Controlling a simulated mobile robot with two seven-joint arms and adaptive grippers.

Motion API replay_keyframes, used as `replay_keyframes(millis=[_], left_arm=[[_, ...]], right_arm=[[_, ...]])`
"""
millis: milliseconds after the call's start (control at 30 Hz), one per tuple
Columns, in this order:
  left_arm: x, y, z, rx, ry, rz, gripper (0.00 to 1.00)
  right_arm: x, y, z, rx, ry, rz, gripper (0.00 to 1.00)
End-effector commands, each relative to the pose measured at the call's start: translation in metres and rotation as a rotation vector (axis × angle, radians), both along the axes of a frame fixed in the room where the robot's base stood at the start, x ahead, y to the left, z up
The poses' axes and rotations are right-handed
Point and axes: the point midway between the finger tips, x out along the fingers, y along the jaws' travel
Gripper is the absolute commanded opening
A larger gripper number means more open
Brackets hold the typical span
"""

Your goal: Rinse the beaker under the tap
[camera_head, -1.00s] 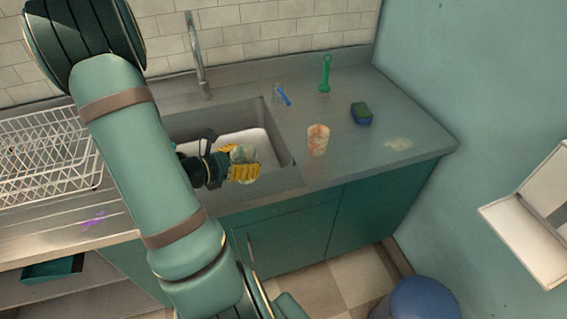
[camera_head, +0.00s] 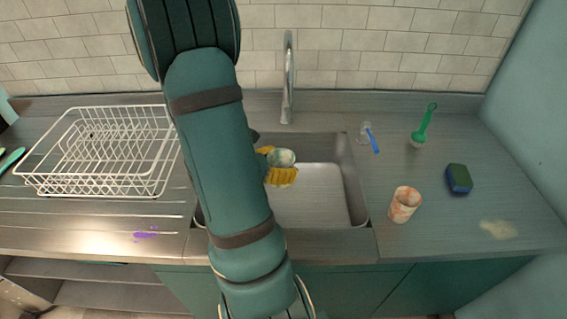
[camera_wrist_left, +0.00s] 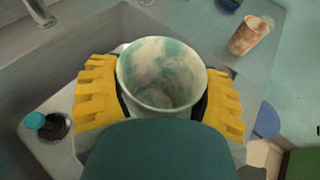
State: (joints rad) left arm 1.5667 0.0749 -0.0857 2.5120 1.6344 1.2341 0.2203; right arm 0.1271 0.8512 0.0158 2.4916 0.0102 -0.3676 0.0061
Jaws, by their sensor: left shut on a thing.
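My left gripper (camera_head: 275,164) has yellow fingers and is shut on a beaker (camera_head: 284,157) with whitish and teal residue inside. It holds the beaker over the sink (camera_head: 335,200), in front of and below the tap (camera_head: 288,90). No water shows from the tap. In the left wrist view the beaker (camera_wrist_left: 160,72) sits upright between the two fingers (camera_wrist_left: 160,95), its open mouth facing the camera. The tap's base (camera_wrist_left: 42,12) shows at the upper left there. My arm hides the sink's left part in the head view. My right gripper is not in view.
A stained orange-white cup (camera_head: 404,204), a sponge (camera_head: 458,179), a green brush (camera_head: 425,125) and a blue-handled item (camera_head: 371,138) stand on the right counter. A white dish rack (camera_head: 100,190) is at left. A teal-capped dark object (camera_wrist_left: 48,126) is in the sink.

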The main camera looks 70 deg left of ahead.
Motion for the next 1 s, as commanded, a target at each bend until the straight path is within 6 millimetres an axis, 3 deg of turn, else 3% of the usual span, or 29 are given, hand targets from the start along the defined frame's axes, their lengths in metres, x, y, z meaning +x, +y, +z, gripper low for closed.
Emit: replay_keyframes(millis=[367, 1000], left_arm=[[0.003, 0.01, -0.002, 0.001, 0.001, 0.002, 0.35], [0.027, 0.061, -0.014, 0.0, 0.001, 0.002, 0.35]], right_arm=[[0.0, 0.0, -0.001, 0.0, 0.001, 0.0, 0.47], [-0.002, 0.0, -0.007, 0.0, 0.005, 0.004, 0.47]])
